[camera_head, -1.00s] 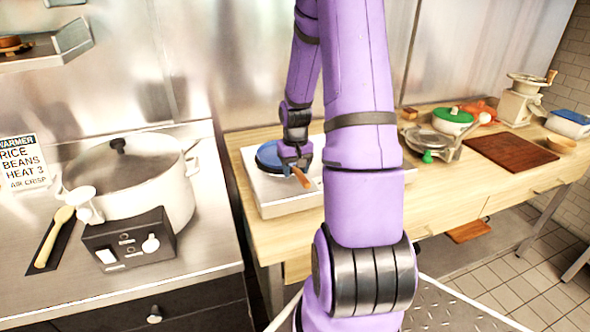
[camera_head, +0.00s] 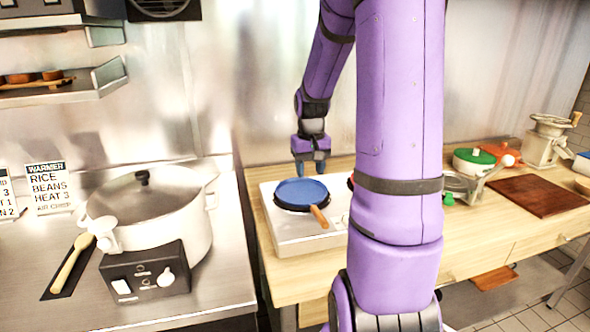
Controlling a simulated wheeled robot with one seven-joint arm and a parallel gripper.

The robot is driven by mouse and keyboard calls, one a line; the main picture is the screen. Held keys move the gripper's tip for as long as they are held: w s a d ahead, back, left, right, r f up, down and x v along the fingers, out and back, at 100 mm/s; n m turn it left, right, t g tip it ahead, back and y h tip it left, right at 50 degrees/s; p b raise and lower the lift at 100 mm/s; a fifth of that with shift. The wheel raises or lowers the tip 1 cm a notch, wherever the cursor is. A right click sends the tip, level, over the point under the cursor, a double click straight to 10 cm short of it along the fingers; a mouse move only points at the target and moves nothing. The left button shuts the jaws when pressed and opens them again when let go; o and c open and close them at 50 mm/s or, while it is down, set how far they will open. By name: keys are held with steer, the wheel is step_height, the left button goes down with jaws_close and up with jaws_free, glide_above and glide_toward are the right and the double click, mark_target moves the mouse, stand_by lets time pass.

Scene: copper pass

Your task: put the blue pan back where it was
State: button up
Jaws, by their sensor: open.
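The blue pan (camera_head: 301,192) has a brown wooden handle (camera_head: 320,217) that points toward the front. It rests on the left part of a white hob (camera_head: 290,233) on the wooden counter. My gripper (camera_head: 311,168) is open and empty, just above and behind the pan's back rim, with its fingers pointing down. It looks apart from the pan. My purple arm hides the right part of the hob, where only a bit of red shows.
A large white lidded warmer pot (camera_head: 150,215) stands on the steel counter at left, beside a wooden spoon (camera_head: 72,262). To the right are a green-lidded pot (camera_head: 474,161), a brown cutting board (camera_head: 537,195) and a grinder (camera_head: 546,142). A wall shelf (camera_head: 70,88) is at upper left.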

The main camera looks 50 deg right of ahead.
steer(key=a+r+n+t+h, duration=0.1)
steer(key=a+r+n, duration=0.1)
steer(key=a+r, duration=0.6)
steer(key=s+a+r+n+t, duration=0.2)
steer(key=s+a+r, duration=0.2)
steer(key=s+a, duration=0.3)
steer(key=s+a+r+n+t+y, duration=0.1)
steer(key=s+a+r, duration=0.3)
steer(key=s+a, duration=0.4)
steer(key=shift+a+r+n+t, duration=0.2)
steer(key=shift+a+n+t, duration=0.3)
steer(key=shift+a, duration=1.3)
